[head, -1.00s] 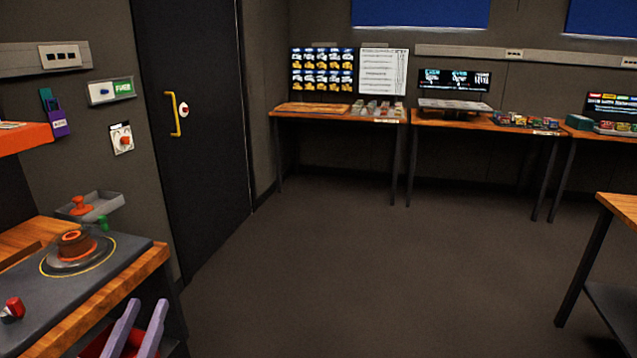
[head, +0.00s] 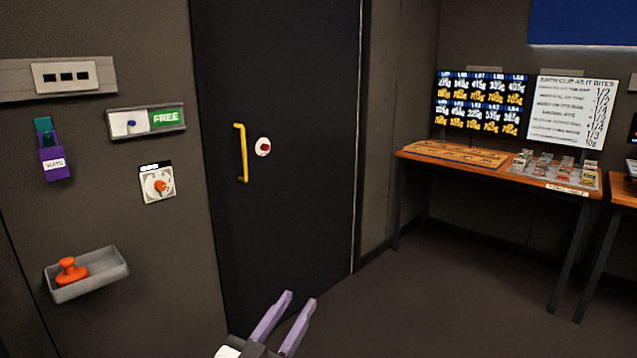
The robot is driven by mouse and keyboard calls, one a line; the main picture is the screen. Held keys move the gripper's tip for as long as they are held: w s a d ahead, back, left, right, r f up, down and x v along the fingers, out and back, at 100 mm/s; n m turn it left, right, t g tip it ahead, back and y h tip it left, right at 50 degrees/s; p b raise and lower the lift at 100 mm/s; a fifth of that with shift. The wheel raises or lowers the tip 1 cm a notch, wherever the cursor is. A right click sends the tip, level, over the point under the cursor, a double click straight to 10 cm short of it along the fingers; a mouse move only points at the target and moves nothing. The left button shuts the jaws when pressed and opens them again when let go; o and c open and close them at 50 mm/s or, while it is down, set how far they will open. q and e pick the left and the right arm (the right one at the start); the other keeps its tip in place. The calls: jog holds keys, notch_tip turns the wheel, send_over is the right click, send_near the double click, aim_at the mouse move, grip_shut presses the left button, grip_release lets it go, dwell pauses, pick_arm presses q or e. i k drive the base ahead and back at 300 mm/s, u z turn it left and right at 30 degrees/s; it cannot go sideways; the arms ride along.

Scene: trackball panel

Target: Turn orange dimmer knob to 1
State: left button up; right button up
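My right gripper is not in view.
A grey wall tray (head: 112,278) with an orange-red knobbed object (head: 70,270) is below the dimmer. A FREE sign slider (head: 147,120) and purple holder (head: 55,165) are nearby. The door (head: 300,80) has a yellow handle (head: 242,153).

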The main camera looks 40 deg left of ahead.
aim_at(161, 185)
jog(key=i, duration=1.1)
jog(key=u, duration=1.85)
jog(key=i, duration=0.85)
jog(key=z, duration=0.1)
